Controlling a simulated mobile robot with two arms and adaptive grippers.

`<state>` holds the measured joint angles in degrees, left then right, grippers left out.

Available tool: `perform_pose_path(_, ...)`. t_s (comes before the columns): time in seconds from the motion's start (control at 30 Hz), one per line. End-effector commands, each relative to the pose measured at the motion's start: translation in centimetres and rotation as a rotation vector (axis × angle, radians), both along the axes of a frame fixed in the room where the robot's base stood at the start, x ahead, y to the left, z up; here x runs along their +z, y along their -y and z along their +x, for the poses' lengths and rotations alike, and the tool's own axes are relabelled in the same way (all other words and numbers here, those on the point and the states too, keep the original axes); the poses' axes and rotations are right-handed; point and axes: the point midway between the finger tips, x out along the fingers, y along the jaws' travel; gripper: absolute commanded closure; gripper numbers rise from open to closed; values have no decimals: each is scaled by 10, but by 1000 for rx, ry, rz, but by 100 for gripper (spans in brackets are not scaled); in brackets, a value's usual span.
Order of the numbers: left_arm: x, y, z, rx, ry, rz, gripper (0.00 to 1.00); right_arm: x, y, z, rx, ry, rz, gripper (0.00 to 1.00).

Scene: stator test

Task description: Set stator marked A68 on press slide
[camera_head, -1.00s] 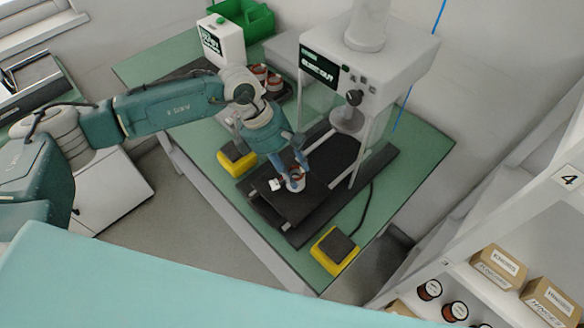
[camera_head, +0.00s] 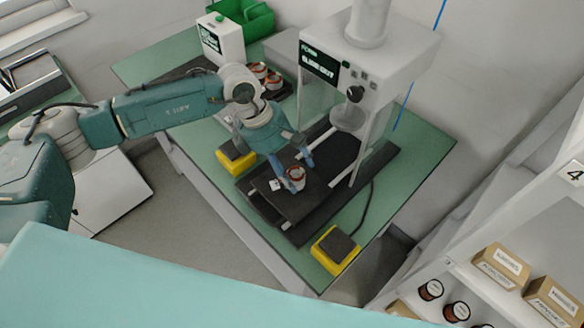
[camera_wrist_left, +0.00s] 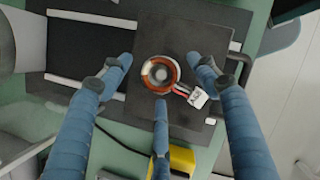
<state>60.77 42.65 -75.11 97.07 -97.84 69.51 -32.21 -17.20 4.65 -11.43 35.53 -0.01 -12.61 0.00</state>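The stator (camera_head: 296,174), a small ring with copper-red windings, sits on the dark plate of the press slide (camera_head: 300,206), in front of the press. In the left wrist view the stator (camera_wrist_left: 158,74) lies flat on the plate (camera_wrist_left: 200,28), with leads and a white tag (camera_wrist_left: 198,97) at its side; the tag's small writing is hard to read. My left gripper (camera_head: 301,175) is over the stator. Its blue fingers stand spread around the stator with gaps to it in the wrist view. My right gripper is not in view.
The white press (camera_head: 370,60) stands behind the slide on the green table (camera_head: 425,160). Two yellow button boxes (camera_head: 335,250) flank the slide. More stators (camera_head: 272,80) stand near a white device (camera_head: 220,40) and a green bin (camera_head: 243,18). A shelf (camera_head: 480,280) is at right.

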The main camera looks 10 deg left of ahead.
Motion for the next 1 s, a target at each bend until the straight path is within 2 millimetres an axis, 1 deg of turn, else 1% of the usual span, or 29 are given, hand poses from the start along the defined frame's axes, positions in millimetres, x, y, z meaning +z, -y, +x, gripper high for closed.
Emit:
perform_pose_path(0.17, 0, -1, 0, 0, 0, 1, 40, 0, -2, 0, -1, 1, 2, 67)
perform_pose_path(0.27, 5, -3, 1, 2, 1, 0, 40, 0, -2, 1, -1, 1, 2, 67)
perform_pose_path(0.37, 19, -8, 1, 1, 4, 1, 40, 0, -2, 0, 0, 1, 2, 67)
perform_pose_path(0.7, 84, -34, 0, 1, 3, 0, 40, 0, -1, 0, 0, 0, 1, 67)
perform_pose_path(0.83, 101, -41, 0, 1, 2, 0, 40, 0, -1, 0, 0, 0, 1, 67)
perform_pose_path(1.0, 110, -45, -1, 0, 0, 0, 40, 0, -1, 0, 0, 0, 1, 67)
